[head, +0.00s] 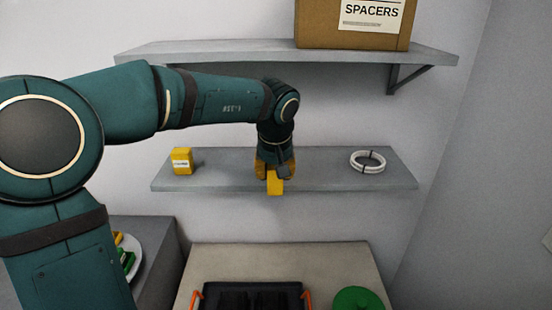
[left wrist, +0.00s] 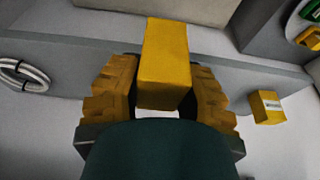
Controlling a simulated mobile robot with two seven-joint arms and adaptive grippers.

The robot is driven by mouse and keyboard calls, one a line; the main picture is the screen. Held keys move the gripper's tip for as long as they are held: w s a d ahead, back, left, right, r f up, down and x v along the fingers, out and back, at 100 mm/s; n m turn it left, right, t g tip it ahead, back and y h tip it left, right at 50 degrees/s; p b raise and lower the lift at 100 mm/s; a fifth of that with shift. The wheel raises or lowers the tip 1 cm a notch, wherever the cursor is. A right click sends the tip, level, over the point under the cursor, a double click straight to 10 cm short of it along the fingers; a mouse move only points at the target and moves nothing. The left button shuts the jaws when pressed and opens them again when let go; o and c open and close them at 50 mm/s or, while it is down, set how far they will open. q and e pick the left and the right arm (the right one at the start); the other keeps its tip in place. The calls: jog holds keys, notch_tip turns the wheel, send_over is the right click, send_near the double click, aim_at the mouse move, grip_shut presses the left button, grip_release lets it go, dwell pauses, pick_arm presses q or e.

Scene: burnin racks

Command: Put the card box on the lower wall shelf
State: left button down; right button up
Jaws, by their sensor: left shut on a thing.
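The card box (head: 275,184), a small plain yellow block, is held in my left gripper (head: 275,172). The lower wall shelf (head: 325,177) is a grey board on the wall; in the head view the box overlaps its front edge near the middle. I cannot tell whether the box touches the shelf. In the left wrist view the box (left wrist: 163,65) sits between the two yellow fingers of the gripper (left wrist: 163,95), and the shelf (left wrist: 225,62) runs behind it. My right gripper is not in view.
A labelled yellow box (head: 182,161) stands at the shelf's left and a white cable coil (head: 368,161) lies at its right. The upper shelf (head: 230,53) holds a cardboard SPACERS box (head: 345,33). Below is a bench (head: 280,258) with a black tray (head: 252,288) and green round object (head: 357,300).

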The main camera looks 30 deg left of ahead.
pick_arm(q)
jog(key=w+a, duration=0.2)
jog(key=w, duration=0.1)
jog(key=w+a, duration=0.1)
jog(key=w, duration=0.2)
jog(key=w+a+p, duration=0.1)
jog(key=w+a, duration=0.1)
jog(key=w, duration=0.1)
jog(key=shift+w+a, duration=0.15)
jog(key=shift+a, duration=0.15)
jog(key=shift+f, duration=1.7)
jog(key=c, duration=0.7)
grip_release()
jog(key=shift+f, duration=0.15)
